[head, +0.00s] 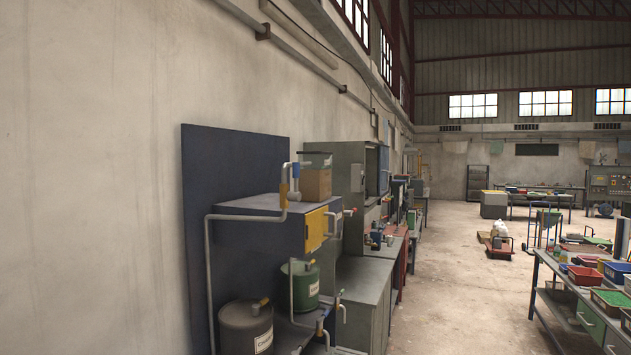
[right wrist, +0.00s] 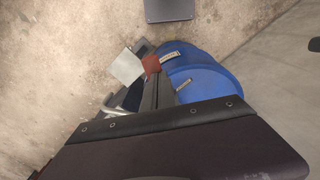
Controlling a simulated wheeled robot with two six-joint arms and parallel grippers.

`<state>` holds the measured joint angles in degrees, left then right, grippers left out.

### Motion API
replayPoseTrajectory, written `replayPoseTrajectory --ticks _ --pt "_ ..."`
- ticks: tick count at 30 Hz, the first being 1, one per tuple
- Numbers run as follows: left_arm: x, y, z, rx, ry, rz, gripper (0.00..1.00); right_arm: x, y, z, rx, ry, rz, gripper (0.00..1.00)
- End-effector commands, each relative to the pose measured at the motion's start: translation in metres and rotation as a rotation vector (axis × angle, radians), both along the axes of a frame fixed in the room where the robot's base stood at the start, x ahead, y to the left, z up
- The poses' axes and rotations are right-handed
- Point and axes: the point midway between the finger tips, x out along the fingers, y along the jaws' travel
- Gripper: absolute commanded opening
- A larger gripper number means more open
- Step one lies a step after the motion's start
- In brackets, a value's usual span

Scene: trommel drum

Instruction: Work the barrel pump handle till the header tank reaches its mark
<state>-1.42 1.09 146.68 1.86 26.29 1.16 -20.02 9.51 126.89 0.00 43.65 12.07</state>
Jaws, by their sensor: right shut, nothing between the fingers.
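In the right wrist view, my right gripper (right wrist: 156,88) is shut and empty. Its narrow dark fingers point up the picture, beside a blue barrel-like body (right wrist: 208,72) with small labels. A small red-brown piece (right wrist: 151,65) and a pale square plate (right wrist: 126,66) show just beyond the fingertips. I cannot tell whether the fingers touch any of these. No pump handle can be made out clearly. My left gripper is not in view.
In the head view, a dark bench unit (head: 262,208) by the wall holds a grey drum (head: 240,332) and a green can (head: 304,290). A grey cabinet (head: 352,180) stands beyond. A bench with trays (head: 590,325) is at right; open floor (head: 455,290) lies between.

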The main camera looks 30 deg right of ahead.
Motion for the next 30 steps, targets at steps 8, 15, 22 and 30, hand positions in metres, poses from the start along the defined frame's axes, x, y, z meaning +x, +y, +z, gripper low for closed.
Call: replayPoseTrajectory --ticks 8,15,22,30 --pt "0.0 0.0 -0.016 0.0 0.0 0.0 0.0 0.0 0.0 -0.02 0.0 -0.002 0.0 0.0" --pt "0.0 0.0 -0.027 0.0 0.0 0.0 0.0 0.0 0.0 -0.034 0.0 -0.001 0.0 0.0" --pt "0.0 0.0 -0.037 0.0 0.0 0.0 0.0 0.001 0.0 -0.048 0.0 -0.001 0.0 0.0" --pt "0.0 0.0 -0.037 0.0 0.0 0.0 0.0 0.0 0.0 -0.048 0.0 0.0 0.0 0.0"
